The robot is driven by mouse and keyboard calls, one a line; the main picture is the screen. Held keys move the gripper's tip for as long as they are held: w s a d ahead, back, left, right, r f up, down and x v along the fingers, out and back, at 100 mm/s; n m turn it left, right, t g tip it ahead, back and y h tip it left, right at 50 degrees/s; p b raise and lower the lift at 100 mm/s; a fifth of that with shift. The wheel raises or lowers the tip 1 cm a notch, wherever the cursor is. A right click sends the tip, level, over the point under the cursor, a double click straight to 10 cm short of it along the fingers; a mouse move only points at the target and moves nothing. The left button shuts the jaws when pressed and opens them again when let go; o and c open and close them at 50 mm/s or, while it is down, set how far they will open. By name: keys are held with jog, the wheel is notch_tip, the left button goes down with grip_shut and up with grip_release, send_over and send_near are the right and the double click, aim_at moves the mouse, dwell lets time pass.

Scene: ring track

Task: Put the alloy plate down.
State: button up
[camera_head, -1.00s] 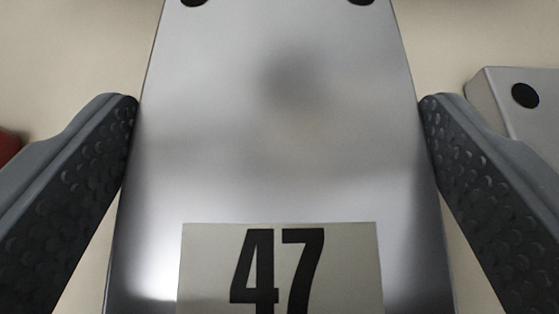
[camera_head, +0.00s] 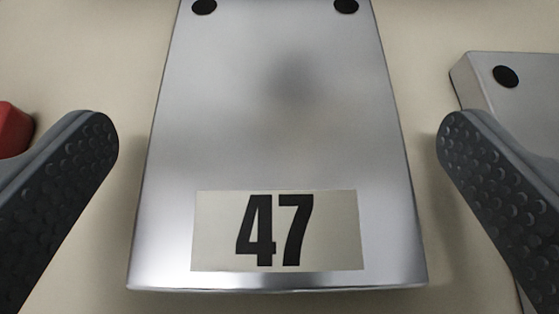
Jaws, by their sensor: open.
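The alloy plate (camera_head: 280,150) is a silver metal slab with a pale label reading 47 near its near edge and two black dots at its far corners. It lies flat on a cream surface (camera_head: 90,70) in the middle of the view. My gripper (camera_head: 278,135) is open. Its dark, dimpled fingers stand on either side of the plate, with a gap between each finger and the plate's sides. The plate's far edge is partly cut off by the top of the picture.
A second silver block (camera_head: 515,105) with a black dot lies at the right, partly behind my right finger. A red object (camera_head: 14,130) shows at the left edge, next to my left finger. Cream surface shows between these things and the plate.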

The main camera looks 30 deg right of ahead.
jog(key=v, duration=1)
jog(key=shift+a+r+p, duration=0.1)
jog(key=shift+p, duration=0.25)
